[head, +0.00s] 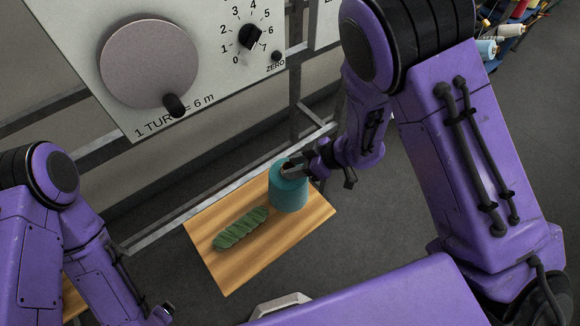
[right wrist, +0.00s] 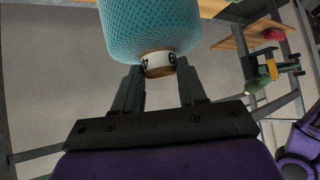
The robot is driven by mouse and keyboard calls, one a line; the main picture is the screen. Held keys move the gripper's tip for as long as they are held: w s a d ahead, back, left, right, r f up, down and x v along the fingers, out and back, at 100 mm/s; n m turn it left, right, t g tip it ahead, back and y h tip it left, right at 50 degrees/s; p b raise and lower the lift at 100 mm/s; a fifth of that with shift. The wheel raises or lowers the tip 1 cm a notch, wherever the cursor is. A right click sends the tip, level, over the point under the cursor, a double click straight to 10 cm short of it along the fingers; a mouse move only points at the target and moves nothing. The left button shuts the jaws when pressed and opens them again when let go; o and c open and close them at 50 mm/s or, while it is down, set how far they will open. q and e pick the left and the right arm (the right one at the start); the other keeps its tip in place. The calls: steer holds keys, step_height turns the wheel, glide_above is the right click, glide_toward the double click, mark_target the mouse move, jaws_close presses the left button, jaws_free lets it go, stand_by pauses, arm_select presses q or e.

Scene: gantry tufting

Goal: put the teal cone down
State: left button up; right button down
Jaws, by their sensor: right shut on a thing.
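The teal cone (head: 289,190) is upright at the back right part of a wooden board in the head view. Whether its base touches the board I cannot tell. My right gripper (head: 299,166) is at its top, shut on it. In the right wrist view the teal cone (right wrist: 150,22) fills the top middle, and its pale tube end with printed characters (right wrist: 158,64) sits between the two dark fingers (right wrist: 160,78). My left arm comes in at the lower left of the head view; its gripper is not clearly shown.
The wooden board (head: 232,275) carries a green twisted skein (head: 240,228), left of the cone. Its front right part is bare. A grey panel with a crank disc (head: 150,62) and a numbered dial (head: 252,38) stands behind. Coloured spools (head: 487,48) are at the upper right.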

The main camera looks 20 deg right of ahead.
steer(key=shift+w+a+f, duration=0.1)
steer(key=shift+w+f, duration=0.05)
steer(key=shift+f, duration=0.2)
steer(key=f+b, duration=0.3)
steer(key=shift+w+f, duration=0.3)
steer(key=shift+s+r, duration=0.3)
steer(key=c, duration=0.9)
jaws_free()
steer(key=shift+o, duration=1.4)
steer(key=shift+w+f, duration=0.1)
steer(key=shift+w, duration=0.1)
